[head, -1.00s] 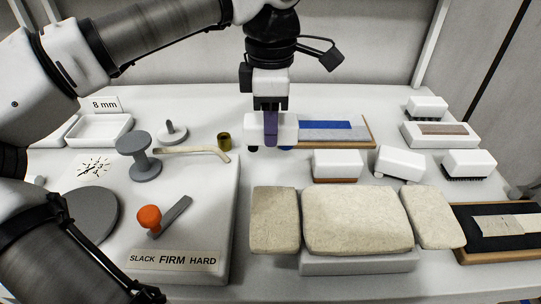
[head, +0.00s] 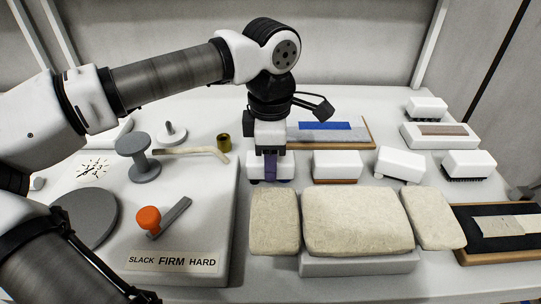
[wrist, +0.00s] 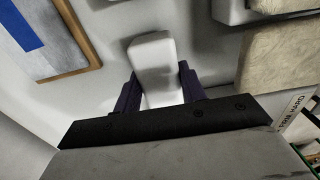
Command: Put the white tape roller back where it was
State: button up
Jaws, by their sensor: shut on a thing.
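The white tape roller (head: 285,169) is a white block between the purple fingers of my gripper (head: 270,167). It is at the left end of a row of similar white blocks, just behind the left beige pad. In the wrist view, my gripper (wrist: 160,88) has one finger on each side of the white roller (wrist: 154,50). The roller looks low, at or close to the table; I cannot tell whether it touches. Its underside is mostly hidden.
To the right stand a white block on a brown base (head: 337,163) and a tilted white block (head: 399,163). Beige pads (head: 357,222) lie in front. A board with a blue strip (head: 325,127) lies behind.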

jog(key=o, duration=1.1)
jog(key=shift+c, duration=0.2)
notch_tip(320, 180, up, 12)
jog(key=shift+r, duration=0.15)
